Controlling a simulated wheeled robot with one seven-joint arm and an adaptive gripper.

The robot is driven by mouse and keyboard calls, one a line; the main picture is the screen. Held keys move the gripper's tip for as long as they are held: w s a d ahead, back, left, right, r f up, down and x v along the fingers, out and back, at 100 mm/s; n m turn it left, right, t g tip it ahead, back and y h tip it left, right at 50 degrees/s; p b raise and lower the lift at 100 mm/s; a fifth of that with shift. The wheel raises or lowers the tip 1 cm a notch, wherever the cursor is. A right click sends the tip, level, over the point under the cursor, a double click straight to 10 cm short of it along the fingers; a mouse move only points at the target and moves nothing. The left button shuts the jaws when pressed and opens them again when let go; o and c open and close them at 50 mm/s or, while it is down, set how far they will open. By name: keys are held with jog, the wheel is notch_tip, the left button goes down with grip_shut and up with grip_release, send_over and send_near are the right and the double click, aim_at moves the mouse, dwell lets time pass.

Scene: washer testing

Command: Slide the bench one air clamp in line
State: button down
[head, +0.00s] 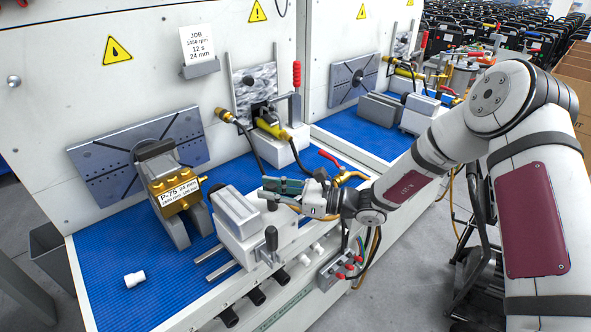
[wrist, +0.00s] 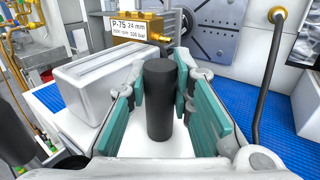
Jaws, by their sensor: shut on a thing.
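The bench one air clamp (head: 262,240) is a white block on two steel rails, with a grey jaw (head: 237,212) on top; the jaw also shows at left in the wrist view (wrist: 92,85). My gripper (head: 284,187) is over the clamp's right side. In the wrist view its teal-padded fingers (wrist: 163,95) are shut around an upright black handle (wrist: 160,112) standing on the white block. The fingers largely hide that handle in the head view. A second black handle (head: 271,239) stands at the clamp's front. The brass P-75 pump (head: 174,188) sits left of the clamp, apart from the jaw.
A white fitting (head: 134,279) lies on the blue mat (head: 105,262) at left. A grey slotted plate (head: 138,155) is behind the pump. A hose (wrist: 267,75) and a red-handled valve (head: 342,173) are close to my gripper. Bench two stands at the back right.

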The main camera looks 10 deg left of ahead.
aim_at(242, 209)
jog(key=s+a+p, duration=0.1)
jog(key=s, duration=0.1)
jog(key=s+a+p, duration=0.1)
jog(key=s+a, duration=0.1)
jog(key=s+a+p, duration=0.1)
jog(key=s+a, duration=0.1)
jog(key=s, duration=0.1)
jog(key=shift+a+p, duration=0.2)
jog(key=shift+p, duration=0.1)
jog(key=shift+s, duration=0.1)
jog(key=c, duration=1.4)
grip_release()
jog(key=shift+a, duration=0.1)
jog(key=shift+d, duration=0.35)
jog(key=d, duration=1.1)
jog(key=shift+s+d, duration=0.2)
jog(key=shift+s, duration=0.2)
